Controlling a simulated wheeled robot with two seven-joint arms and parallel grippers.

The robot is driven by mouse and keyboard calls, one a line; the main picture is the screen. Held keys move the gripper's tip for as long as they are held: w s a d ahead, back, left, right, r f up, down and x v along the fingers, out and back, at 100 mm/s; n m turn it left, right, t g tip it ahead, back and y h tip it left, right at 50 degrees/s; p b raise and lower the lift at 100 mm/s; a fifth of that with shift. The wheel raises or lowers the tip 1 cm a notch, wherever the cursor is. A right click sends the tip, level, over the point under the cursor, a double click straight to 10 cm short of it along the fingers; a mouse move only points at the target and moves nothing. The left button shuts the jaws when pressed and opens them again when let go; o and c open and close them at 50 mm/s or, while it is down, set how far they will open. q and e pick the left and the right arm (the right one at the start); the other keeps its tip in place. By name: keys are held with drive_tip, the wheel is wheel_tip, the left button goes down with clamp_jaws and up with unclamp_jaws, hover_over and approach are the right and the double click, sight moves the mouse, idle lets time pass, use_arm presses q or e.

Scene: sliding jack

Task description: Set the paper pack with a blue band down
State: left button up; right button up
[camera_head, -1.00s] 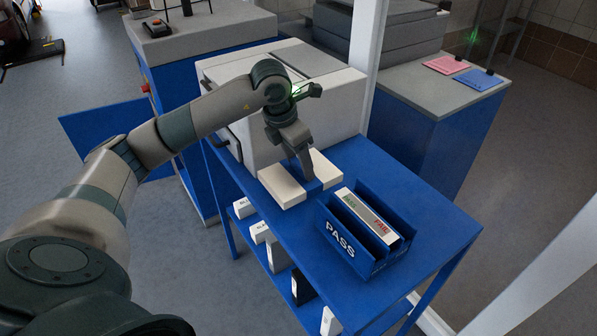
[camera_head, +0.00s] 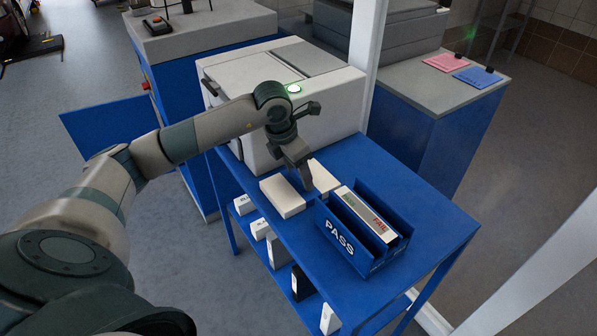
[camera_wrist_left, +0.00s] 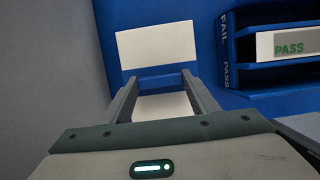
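The paper pack is white at both ends, with a narrower blue band across its middle. In the head view its left white end (camera_head: 282,197) and part of its right end show, at the blue table's back left. In the left wrist view its far white end (camera_wrist_left: 155,46) and blue band (camera_wrist_left: 161,80) show. My left gripper (camera_head: 304,180) points down over the middle of the pack. My right gripper is out of view.
A blue PASS/FAIL tray (camera_head: 340,246) with a white labelled box (camera_head: 366,217) stands close to the right of the pack. A white machine (camera_head: 330,100) stands behind the pack. Several small boxes sit on the lower shelf. The table's right part (camera_head: 440,212) is clear.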

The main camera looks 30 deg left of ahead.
sight(290, 187)
use_arm(q)
drive_tip(key=o, duration=0.4)
drive_tip(key=shift+r, duration=0.15)
drive_tip(key=shift+s+a+r, duration=0.1)
drive_tip(key=shift+s+r, duration=0.05)
drive_tip(key=shift+r, duration=0.35)
drive_tip(key=b+v, duration=0.3)
drive_tip(key=v, duration=0.8)
